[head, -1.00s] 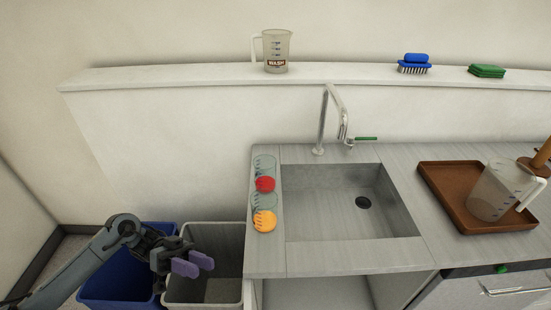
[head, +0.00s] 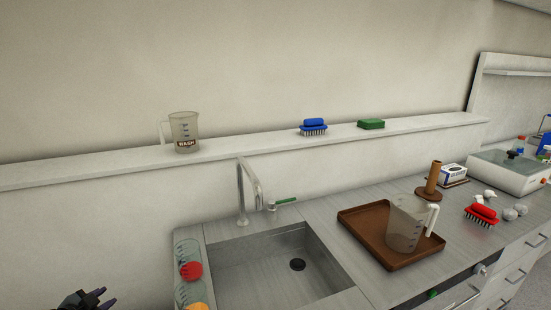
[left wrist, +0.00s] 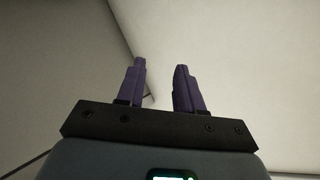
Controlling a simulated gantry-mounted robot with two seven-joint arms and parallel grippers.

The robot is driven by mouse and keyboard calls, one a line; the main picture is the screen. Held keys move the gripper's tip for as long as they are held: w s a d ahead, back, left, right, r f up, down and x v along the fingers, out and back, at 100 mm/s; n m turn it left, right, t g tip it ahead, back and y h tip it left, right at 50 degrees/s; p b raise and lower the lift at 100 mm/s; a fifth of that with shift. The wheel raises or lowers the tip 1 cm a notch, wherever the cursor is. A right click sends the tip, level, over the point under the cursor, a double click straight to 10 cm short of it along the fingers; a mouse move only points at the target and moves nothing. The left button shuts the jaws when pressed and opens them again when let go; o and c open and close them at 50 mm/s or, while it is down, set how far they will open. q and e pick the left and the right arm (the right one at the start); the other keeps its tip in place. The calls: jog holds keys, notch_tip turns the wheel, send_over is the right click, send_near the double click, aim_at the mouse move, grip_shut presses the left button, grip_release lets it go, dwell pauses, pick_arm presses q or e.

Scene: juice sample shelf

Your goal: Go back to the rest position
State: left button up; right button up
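My left gripper (head: 92,304) shows only in part at the bottom left edge of the head view, left of the counter. In the left wrist view its two purple fingers (left wrist: 161,88) stand apart with nothing between them, against bare pale walls. My right gripper is in neither view.
The sink (head: 270,265) has a faucet (head: 246,195) behind it and glasses with red and orange contents (head: 190,270) at its left. A brown tray (head: 375,250) holds a clear jug (head: 405,225). The ledge (head: 260,144) bears a WASH jug (head: 184,132), blue brush (head: 313,127) and green sponge (head: 371,124).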

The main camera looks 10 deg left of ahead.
pick_arm(q)
jog(key=s+a+r+n+g+y, duration=0.1)
jog(key=s+a+n+g+y, duration=0.35)
jog(key=a+y, duration=0.55)
jog(key=s+a+n+g, duration=0.5)
jog(key=s+a+g, duration=0.2)
jog(key=s, duration=0.4)
jog(key=s+d+f+m+t+h, duration=0.1)
jog(key=d+f+h, duration=0.1)
jog(key=d+f, duration=0.5)
jog(key=s+d+f+m+t+h, duration=0.1)
jog(key=s+d+f+m, duration=0.1)
jog(key=d, duration=0.8)
jog(key=s+d+f+m+h, duration=0.1)
jog(key=d+f+h, duration=0.1)
jog(key=d+f, duration=0.5)
jog(key=s+d+r+h, duration=0.1)
jog(key=s+d+h, duration=0.1)
jog(key=s+d, duration=0.45)
jog(key=s+d+r+t+h, duration=0.1)
jog(key=s+d+r+h, duration=0.15)
jog(key=d, duration=0.75)
jog(key=s+d+r+h, duration=0.1)
jog(key=s+d, duration=0.4)
jog(key=d, duration=0.3)
notch_tip(320, 180, up, 46)
jog(key=p, duration=4.5)
jog(key=shift+s+d+p, duration=0.3)
